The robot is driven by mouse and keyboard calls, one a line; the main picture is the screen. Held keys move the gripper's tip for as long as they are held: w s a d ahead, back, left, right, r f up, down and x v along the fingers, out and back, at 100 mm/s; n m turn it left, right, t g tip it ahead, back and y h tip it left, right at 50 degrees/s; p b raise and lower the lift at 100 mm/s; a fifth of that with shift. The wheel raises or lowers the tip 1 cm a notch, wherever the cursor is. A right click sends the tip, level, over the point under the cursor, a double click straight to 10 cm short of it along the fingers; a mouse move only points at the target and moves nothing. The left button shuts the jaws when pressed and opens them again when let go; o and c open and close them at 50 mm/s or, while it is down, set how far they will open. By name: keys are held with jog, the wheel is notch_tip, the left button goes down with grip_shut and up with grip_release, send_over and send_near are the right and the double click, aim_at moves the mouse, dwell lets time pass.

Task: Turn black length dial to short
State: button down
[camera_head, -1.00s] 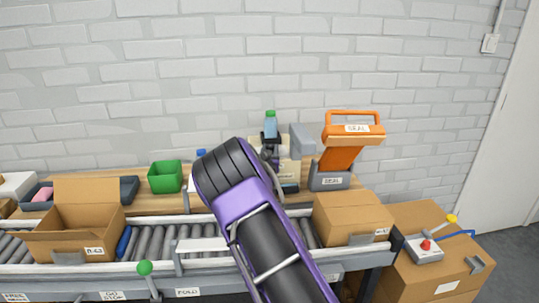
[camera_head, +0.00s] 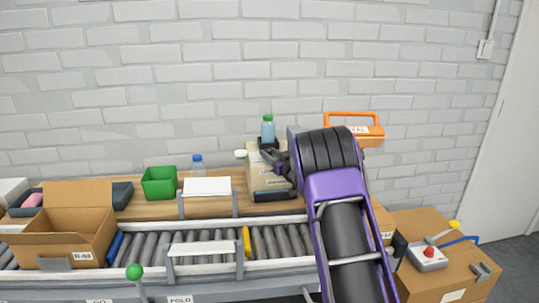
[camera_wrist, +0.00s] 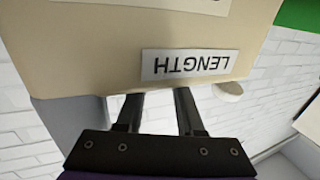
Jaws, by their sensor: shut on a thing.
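The beige machine (camera_head: 257,180) stands on the wooden bench with a blue bottle with a green cap (camera_head: 268,130) above it. In the wrist view its face (camera_wrist: 100,55) fills the upper part, with an upside-down LENGTH label (camera_wrist: 190,65). My gripper (camera_head: 272,155) is at the machine's upper part. In the wrist view my gripper (camera_wrist: 158,95) has its two fingers apart, tips at the machine's edge beside the label. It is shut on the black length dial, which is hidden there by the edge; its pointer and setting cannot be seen.
A cream round knob (camera_wrist: 228,90) sticks out beside the label. An orange-handled sealer (camera_head: 350,118) stands right, partly behind my arm. A roller conveyor (camera_head: 200,245) with an open carton (camera_head: 75,240) runs in front. A green bin (camera_head: 158,183) is left.

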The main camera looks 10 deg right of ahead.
jog(key=shift+n+y, duration=0.3)
jog(key=shift+y, duration=0.1)
jog(key=c, duration=0.5)
grip_release()
jog(key=shift+h, duration=0.4)
